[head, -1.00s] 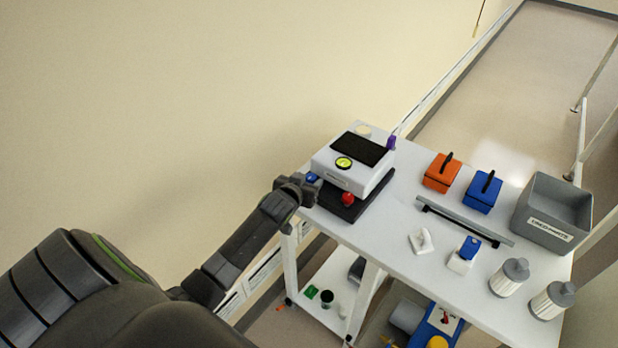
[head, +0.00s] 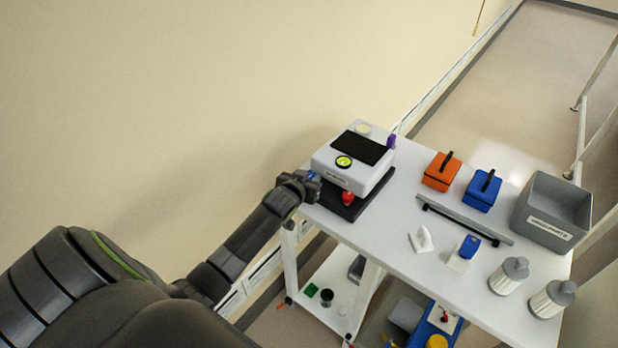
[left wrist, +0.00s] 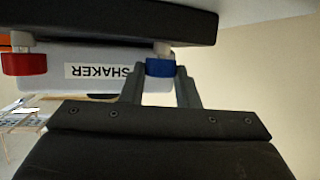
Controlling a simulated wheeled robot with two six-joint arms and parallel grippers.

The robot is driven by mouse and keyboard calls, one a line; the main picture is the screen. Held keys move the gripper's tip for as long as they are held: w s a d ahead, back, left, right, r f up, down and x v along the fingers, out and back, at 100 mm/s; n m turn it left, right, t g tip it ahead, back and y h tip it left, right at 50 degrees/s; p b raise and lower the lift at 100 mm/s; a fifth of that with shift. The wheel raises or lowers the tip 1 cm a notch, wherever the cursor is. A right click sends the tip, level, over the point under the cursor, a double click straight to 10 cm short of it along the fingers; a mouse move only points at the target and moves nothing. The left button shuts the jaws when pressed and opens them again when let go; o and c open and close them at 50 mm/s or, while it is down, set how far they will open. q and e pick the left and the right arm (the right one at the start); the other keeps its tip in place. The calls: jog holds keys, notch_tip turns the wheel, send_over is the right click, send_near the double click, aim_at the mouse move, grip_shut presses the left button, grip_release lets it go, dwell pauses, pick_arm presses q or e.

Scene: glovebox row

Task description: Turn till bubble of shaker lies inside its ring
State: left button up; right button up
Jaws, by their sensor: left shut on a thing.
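The shaker (head: 336,172) is a white box with a black top panel, above a dark plate on the white table. Its round yellow-green level (head: 344,162) has a dark rim; the bubble is too small to place surely against its ring. A red knob (head: 347,198) is under the near corner and also shows in the left wrist view (left wrist: 25,64). My left gripper (head: 312,182) is at the shaker's left corner, shut on the blue knob (left wrist: 160,68), which sits between its fingertips in the left wrist view. The SHAKER label (left wrist: 97,72) appears upside down there. My right gripper is out of view.
On the table (head: 385,240) stand an orange box (head: 440,173), a blue box (head: 482,193), a grey bin (head: 548,225), a dark rail (head: 464,221) and two white canisters (head: 508,277). A wall (head: 180,100) runs behind. A lower shelf (head: 335,275) holds small items.

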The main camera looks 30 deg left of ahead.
pick_arm(q)
jog(key=shift+a+m+h, duration=0.1)
jog(key=shift+m+h, duration=0.2)
jog(key=shift+h, duration=0.1)
